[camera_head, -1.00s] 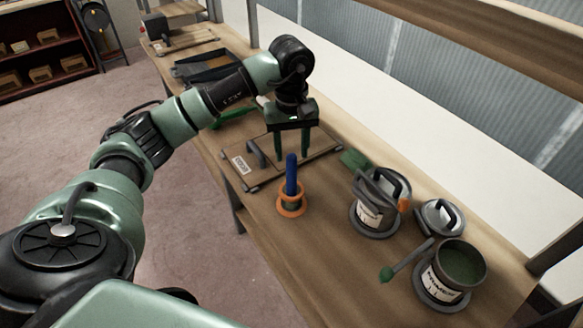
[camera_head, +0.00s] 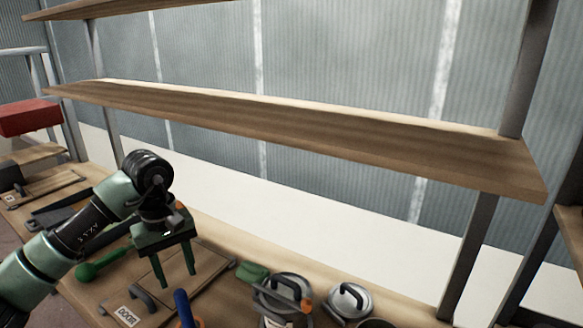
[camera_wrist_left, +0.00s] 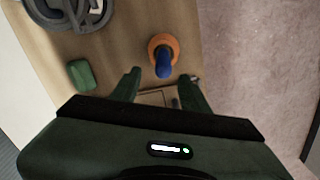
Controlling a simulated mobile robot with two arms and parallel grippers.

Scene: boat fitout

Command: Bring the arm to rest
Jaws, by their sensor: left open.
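My left gripper (camera_head: 174,266) is in the head view at the lower left, above the wooden workbench (camera_head: 222,232). Its two green fingers point down and stand apart, with nothing between them. In the left wrist view its fingers (camera_wrist_left: 158,88) are spread over the bench edge. A board with a handle and a label (camera_head: 126,316) lies below and beyond the fingers. A blue-handled tool (camera_head: 183,308) stands near the gripper, apart from it; in the left wrist view it rises from an orange ring (camera_wrist_left: 155,42). My right gripper is not in view.
A wooden shelf (camera_head: 300,130) spans above the bench. A red box (camera_head: 30,117) sits far left. Floor (camera_wrist_left: 255,60) lies beside the bench.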

